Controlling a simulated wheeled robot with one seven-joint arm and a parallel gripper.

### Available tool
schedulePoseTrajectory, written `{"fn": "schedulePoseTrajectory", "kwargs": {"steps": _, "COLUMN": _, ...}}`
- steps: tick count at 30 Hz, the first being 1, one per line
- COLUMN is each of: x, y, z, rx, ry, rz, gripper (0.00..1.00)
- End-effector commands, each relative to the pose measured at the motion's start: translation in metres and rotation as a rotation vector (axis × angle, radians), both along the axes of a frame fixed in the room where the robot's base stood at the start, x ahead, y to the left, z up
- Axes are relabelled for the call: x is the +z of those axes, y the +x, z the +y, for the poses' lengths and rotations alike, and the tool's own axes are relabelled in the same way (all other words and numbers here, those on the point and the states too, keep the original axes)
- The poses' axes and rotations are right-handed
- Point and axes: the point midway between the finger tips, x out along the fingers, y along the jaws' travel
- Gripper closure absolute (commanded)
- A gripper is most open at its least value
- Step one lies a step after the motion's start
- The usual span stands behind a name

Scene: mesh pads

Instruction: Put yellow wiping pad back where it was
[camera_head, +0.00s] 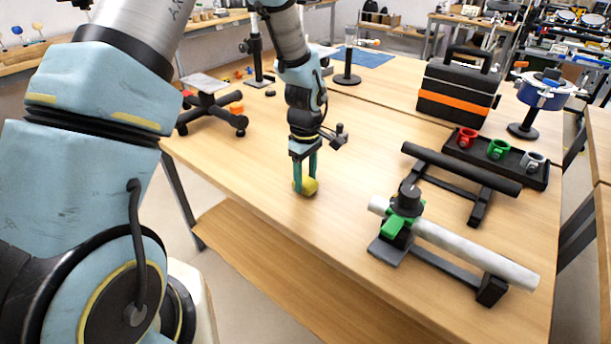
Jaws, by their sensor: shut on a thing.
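The yellow wiping pad (311,186) is a small yellow piece at the near left part of the wooden table. My gripper (305,183) points down and is shut on the pad, with its teal fingers on either side of it. The pad is at or just above the table top; I cannot tell if it touches. The fingers hide part of the pad.
A grey pipe (465,243) with a green and black clamp (401,215) lies on a stand at the right. A black bar (462,168) is behind it. Bare table (270,158) surrounds my gripper.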

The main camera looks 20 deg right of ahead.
Motion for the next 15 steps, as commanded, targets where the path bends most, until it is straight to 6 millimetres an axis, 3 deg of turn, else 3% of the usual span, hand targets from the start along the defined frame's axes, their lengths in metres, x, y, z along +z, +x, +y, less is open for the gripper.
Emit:
{"fn": "schedulePoseTrajectory", "kwargs": {"steps": 8, "x": -0.0046, "y": 0.0, "z": -0.0001, "rx": 0.0, "ry": 0.0, "rz": 0.0, "gripper": 0.97}}
{"fn": "schedulePoseTrajectory", "kwargs": {"steps": 9, "x": -0.003, "y": 0.0, "z": -0.0001, "rx": 0.0, "ry": 0.0, "rz": 0.0, "gripper": 0.41}}
{"fn": "schedulePoseTrajectory", "kwargs": {"steps": 15, "x": -0.0028, "y": 0.0001, "z": 0.0, "rx": 0.0, "ry": 0.0, "rz": 0.0, "gripper": 0.18}}
